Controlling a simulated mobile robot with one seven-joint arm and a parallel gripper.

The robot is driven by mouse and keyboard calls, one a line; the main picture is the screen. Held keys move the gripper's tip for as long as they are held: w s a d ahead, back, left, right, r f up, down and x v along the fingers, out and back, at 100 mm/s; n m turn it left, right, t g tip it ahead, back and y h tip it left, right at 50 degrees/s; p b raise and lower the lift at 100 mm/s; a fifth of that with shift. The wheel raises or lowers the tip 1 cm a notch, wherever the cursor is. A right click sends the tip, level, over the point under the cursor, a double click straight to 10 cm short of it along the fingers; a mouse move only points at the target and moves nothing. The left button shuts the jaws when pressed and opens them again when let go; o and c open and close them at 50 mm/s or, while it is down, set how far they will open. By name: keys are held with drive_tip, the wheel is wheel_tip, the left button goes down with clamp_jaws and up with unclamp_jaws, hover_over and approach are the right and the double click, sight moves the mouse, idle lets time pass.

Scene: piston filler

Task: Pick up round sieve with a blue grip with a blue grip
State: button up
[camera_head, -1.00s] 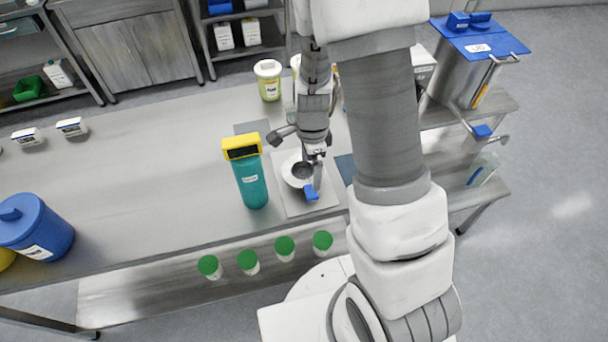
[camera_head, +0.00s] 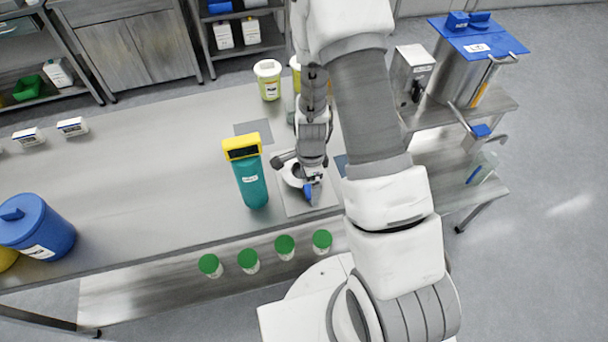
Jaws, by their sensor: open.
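The round sieve (camera_head: 288,171) lies on a light grey mat (camera_head: 294,208) near the table's front edge. Its pale round rim and dark middle show in part, and its blue grip (camera_head: 308,195) points toward the front. My gripper (camera_head: 314,186) is open and low over the grip end, with its fingertips at or just above the blue grip. I cannot tell whether they touch it. My arm and gripper hide part of the sieve.
A teal container with a yellow top (camera_head: 251,180) stands close left of the sieve. Several green-capped jars (camera_head: 248,259) stand below the table's front edge. A lidded yellow-green tub (camera_head: 268,80) is behind. A blue drum (camera_head: 36,228) stands far left; the middle-left tabletop is clear.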

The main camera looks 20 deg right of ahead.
drive_tip(key=shift+c, duration=0.3)
drive_tip(key=c, duration=1.2)
drive_tip(key=shift+o, duration=0.2)
drive_tip(key=shift+r, duration=0.15)
